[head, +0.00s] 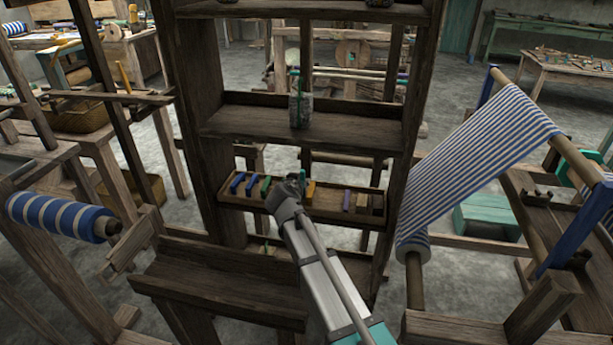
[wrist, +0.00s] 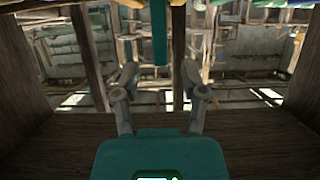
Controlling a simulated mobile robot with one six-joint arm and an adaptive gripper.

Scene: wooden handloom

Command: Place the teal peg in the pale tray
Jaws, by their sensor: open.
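My gripper (head: 286,193) is at the front of a wooden peg rack on a shelf of the dark stand. In the wrist view its two fingers are spread apart (wrist: 160,76). A teal peg (wrist: 160,34) shows in the wrist view as an upright bar, its lower end in line with the gap between the fingers, not clasped. In the head view a bit of teal (head: 302,182) shows just right of my gripper, partly hidden by it. I cannot make out a pale tray in either view.
The rack (head: 328,213) also holds blue, green, yellow, purple and brown pegs. A jar (head: 299,104) stands on the shelf above. The stand's uprights (head: 198,120) flank the rack. A striped cloth (head: 485,155) on a loom lies to the right.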

